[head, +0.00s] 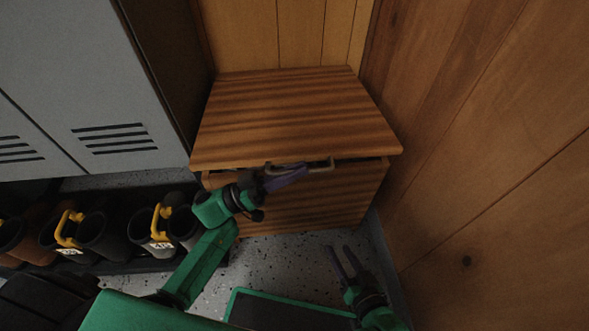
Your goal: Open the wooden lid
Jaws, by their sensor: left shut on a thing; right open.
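The wooden lid (295,110) tops a striped wooden chest (320,205) in the corner. The lid's front edge stands a little above the chest's front wall, with a narrow dark gap between them. A handle (322,166) sits at the lid's front edge. My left gripper (290,172) is at the front edge, shut on the handle; its fingers cover the handle's left part. My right gripper (345,263) is open and empty, low in front of the chest and apart from it.
Grey lockers (100,90) stand at the left, above a rack of several dark boots (105,235) with yellow clips. A wooden wall (480,140) rises close along the chest's right side. Some speckled floor (290,255) is clear in front of the chest.

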